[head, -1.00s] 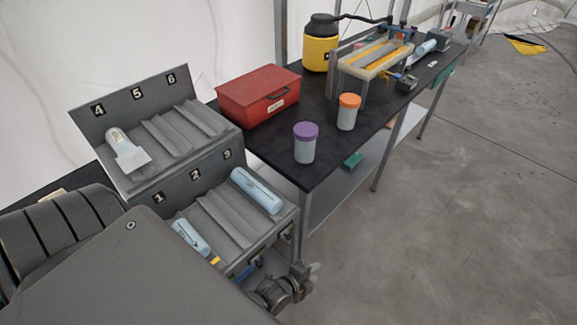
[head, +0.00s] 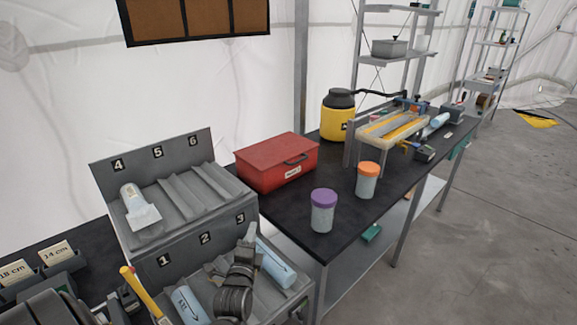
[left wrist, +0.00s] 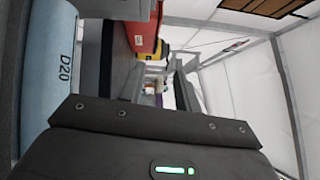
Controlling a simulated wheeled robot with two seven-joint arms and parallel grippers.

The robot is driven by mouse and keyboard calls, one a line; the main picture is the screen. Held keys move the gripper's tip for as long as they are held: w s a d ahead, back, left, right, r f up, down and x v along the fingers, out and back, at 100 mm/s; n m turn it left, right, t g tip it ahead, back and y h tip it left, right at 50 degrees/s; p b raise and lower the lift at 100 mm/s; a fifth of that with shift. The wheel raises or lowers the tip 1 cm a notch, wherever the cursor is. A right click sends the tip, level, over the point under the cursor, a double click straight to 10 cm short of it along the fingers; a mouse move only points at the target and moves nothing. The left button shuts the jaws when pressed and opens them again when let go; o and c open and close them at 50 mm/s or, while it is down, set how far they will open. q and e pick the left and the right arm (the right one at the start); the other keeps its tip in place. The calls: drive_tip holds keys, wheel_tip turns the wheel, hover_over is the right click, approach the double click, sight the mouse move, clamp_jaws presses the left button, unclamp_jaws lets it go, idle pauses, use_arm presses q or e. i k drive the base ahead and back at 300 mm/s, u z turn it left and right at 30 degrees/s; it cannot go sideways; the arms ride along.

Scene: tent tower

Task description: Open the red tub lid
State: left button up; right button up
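The red tub (head: 278,165) stands on the black bench behind the numbered rack. Its lid looks shut, and a dark handle and a white label show on its front. It also shows in part in the left wrist view (left wrist: 143,25). My left gripper (head: 234,257) is over the lower row of the rack, near slots 2 and 3, in front of and below the tub and apart from it. My right gripper is not in view.
The grey rack (head: 188,205) holds pale blue cylinders, one marked D20 in the left wrist view (left wrist: 50,62). A purple-lidded jar (head: 322,212) and an orange-lidded jar (head: 367,181) stand right of the tub. A yellow container (head: 338,118) stands behind it.

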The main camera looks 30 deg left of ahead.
sight(264, 155)
drive_tip(key=u, duration=0.05)
drive_tip(key=i, duration=1)
drive_tip(key=z, duration=0.05)
